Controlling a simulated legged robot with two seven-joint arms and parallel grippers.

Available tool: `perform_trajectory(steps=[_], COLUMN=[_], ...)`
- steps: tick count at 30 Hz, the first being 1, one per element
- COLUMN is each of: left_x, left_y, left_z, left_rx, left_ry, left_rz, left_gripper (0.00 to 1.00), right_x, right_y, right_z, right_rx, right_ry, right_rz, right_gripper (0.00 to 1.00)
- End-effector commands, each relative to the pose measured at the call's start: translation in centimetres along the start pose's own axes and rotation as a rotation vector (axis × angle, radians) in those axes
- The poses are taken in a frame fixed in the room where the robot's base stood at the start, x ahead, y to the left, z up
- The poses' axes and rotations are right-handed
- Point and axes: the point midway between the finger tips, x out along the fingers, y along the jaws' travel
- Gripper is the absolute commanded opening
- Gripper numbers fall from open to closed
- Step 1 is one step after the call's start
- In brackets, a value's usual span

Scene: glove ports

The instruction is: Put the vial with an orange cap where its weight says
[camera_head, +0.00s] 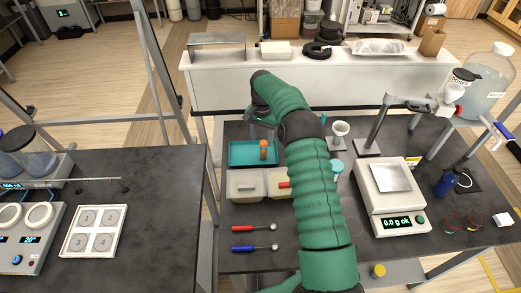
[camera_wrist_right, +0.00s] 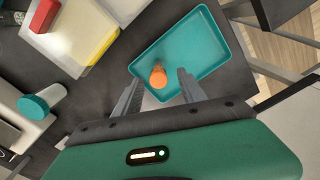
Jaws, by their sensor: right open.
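The vial with an orange cap (camera_head: 263,150) stands in a teal tray (camera_head: 238,161) at the back of the dark bench. My right gripper (camera_head: 262,130) is above the tray, partly hidden by my green-sleeved arm. In the right wrist view the vial (camera_wrist_right: 158,76) shows just ahead of and between the open fingers (camera_wrist_right: 160,88), near the tray's edge (camera_wrist_right: 222,43); I cannot tell whether they touch it. The balance (camera_head: 390,196) is at the right, its pan empty and its display reading 0.0 g ok. My left gripper is not in view.
Two pale bins (camera_head: 244,187) sit in front of the tray, partly behind my arm. A numbered plate (camera_head: 95,231) lies on the left table.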

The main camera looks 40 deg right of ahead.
Motion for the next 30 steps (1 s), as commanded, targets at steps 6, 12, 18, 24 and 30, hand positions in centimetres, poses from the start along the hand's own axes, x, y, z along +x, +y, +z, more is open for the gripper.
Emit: perform_trajectory(steps=[6,12,18,24,30], left_x=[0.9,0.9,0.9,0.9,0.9], left_y=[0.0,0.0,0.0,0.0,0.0], left_z=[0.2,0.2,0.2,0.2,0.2], left_rx=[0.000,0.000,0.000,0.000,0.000], left_ry=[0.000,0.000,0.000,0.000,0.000], left_rz=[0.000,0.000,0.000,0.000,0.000], left_gripper=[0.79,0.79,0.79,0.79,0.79], right_x=[-4.5,-6.0,-6.7,-5.5,-3.6], right_y=[-0.2,-2.2,-5.5,-1.2,5.1], right_z=[0.2,3.1,15.0,28.4,36.1], right_rx=[0.000,-0.112,-0.514,-0.889,-1.113], right_ry=[0.005,0.018,0.084,0.152,0.199], right_rz=[-0.001,-0.005,-0.038,-0.088,-0.129], right_gripper=[0.48,0.48,0.48,0.48,0.48])
